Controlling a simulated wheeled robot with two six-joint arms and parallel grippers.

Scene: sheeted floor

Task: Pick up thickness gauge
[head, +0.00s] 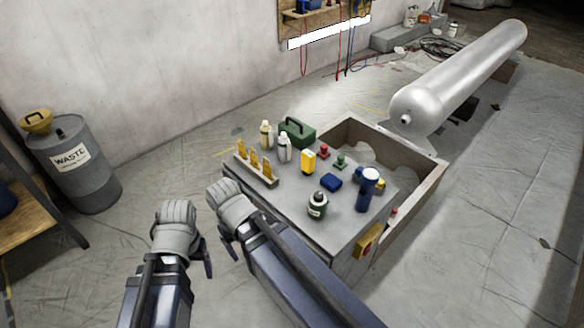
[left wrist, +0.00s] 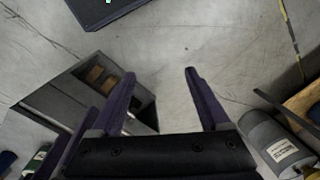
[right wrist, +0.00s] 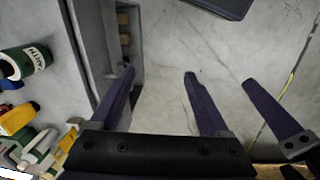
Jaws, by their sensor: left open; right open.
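A small yellow handheld device with a pale face (head: 308,160), which looks like the thickness gauge, stands on the grey cabinet top (head: 290,222). A yellow object (right wrist: 18,117) in the right wrist view may be the same device. My left gripper (head: 186,236) is open and empty left of the cabinet, over the floor; its spread fingers show in the left wrist view (left wrist: 162,76). My right gripper (head: 231,212) is open and empty at the cabinet's left edge, apart from the device; its fingers show in the right wrist view (right wrist: 159,75).
Around the device stand white bottles (head: 284,148), a green case (head: 297,132), a yellow-piece rack (head: 257,170), a dark green bottle (head: 317,205), a blue block (head: 331,181) and a blue tool (head: 367,190). A waste drum (head: 75,165) stands left. My two hands are close together.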

